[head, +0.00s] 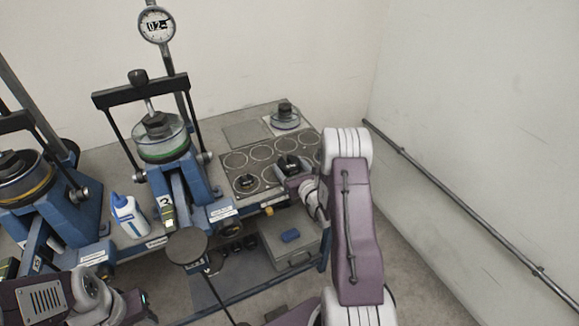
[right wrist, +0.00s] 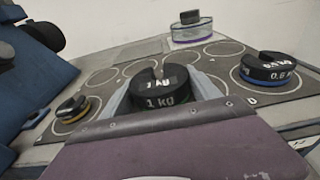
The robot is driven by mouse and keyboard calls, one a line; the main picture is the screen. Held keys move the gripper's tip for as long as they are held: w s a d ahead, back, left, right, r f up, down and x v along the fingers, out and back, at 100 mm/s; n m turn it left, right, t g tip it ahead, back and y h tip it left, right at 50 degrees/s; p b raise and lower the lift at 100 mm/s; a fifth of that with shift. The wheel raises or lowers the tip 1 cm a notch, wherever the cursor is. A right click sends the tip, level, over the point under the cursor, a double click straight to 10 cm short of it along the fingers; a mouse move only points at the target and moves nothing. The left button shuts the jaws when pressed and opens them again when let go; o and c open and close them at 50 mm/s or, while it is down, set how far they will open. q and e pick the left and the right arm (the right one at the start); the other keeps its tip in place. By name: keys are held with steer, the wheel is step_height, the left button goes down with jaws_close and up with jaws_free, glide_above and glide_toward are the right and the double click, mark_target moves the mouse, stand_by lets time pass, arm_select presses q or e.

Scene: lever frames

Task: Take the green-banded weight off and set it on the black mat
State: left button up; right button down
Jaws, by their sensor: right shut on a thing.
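My right gripper (head: 292,166) is over the black mat (head: 235,160) with printed circles. In the right wrist view the gripper (right wrist: 165,95) is shut on a black slotted weight (right wrist: 160,82) marked 1 KG, with a trace of green low on its side. The weight is upright at the mat; I cannot tell whether it touches the mat (right wrist: 105,75). The middle lever frame has a green-ringed cell (head: 162,145) and a bare round hanger plate (head: 187,246) in front. My left gripper (head: 138,306) is at the lower left, its fingers unclear.
A yellow-banded weight (right wrist: 72,108) stands left of the held one, a blue-banded weight (right wrist: 268,70) right. A glass cell (head: 285,116) stands behind the mat. A white-and-blue bottle (head: 128,215) stands between the lever frames. A grey case (head: 290,256) lies below.

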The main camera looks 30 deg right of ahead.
steer(key=shift+f+b, duration=0.2)
steer(key=shift+b, duration=0.15)
stand_by(0.3)
steer(key=shift+c, duration=0.4)
jaws_free()
steer(key=shift+s+f, duration=0.1)
steer(key=shift+f, duration=0.1)
steer(key=shift+s, duration=0.3)
steer(key=s, duration=0.2)
steer(key=s+r, duration=0.1)
steer(key=s, duration=0.5)
steer(key=shift+s+a+r+b, duration=0.15)
steer(key=shift+a+r+b, duration=0.15)
steer(key=shift+b, duration=0.1)
